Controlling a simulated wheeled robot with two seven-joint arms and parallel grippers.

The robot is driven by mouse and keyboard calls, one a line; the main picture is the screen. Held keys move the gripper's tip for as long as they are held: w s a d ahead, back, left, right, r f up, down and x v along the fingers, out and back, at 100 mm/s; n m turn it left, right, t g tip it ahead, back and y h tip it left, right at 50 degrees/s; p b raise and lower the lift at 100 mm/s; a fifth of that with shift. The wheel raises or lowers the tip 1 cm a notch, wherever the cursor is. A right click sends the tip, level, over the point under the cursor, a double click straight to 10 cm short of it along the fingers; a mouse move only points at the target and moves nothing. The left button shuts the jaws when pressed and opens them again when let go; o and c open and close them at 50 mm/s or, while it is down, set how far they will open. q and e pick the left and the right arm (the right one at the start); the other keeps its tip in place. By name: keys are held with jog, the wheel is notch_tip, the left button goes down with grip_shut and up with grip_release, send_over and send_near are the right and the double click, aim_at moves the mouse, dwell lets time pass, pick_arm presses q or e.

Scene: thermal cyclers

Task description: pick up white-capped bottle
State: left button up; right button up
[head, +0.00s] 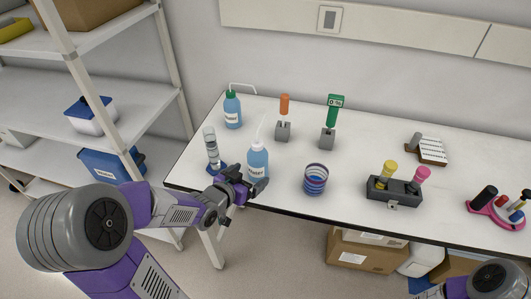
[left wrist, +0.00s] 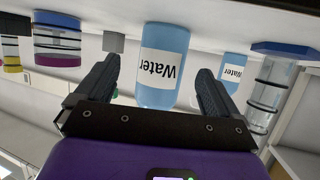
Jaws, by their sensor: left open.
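The white-capped bottle (head: 257,160) is blue, has a white spout and "Water" label, and stands upright near the table's front left edge. In the left wrist view, which is upside down, the bottle (left wrist: 163,65) shows between my two fingers, with clear gaps on both sides. Its top is hidden behind the gripper body there. My left gripper (head: 249,184) is open and empty at the front of the bottle; it also shows in the left wrist view (left wrist: 156,78). A second blue water bottle (head: 232,111) with a green cap stands farther back. My right gripper is out of view.
A graduated cylinder (head: 212,148) stands close left of the bottle. A blue-striped container (head: 315,179) stands to its right, and grey blocks (head: 283,132) behind. A tube rack (head: 394,190) sits farther right. A shelf (head: 120,55) borders the table's left.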

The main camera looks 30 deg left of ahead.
pick_arm(q)
jog(key=p, duration=0.3)
jog(key=shift+w+r, duration=0.15)
jog(key=shift+w, duration=0.05)
jog(key=shift+w+f+p, duration=0.4)
jog(key=shift+f+p, duration=0.05)
jog(key=shift+p, duration=0.55)
jog(key=b+x, duration=0.1)
jog(key=x, duration=0.4)
jog(key=shift+w+a+f, duration=0.15)
jog(key=shift+f, duration=0.1)
jog(key=shift+r, duration=0.1)
jog(key=c, duration=0.7)
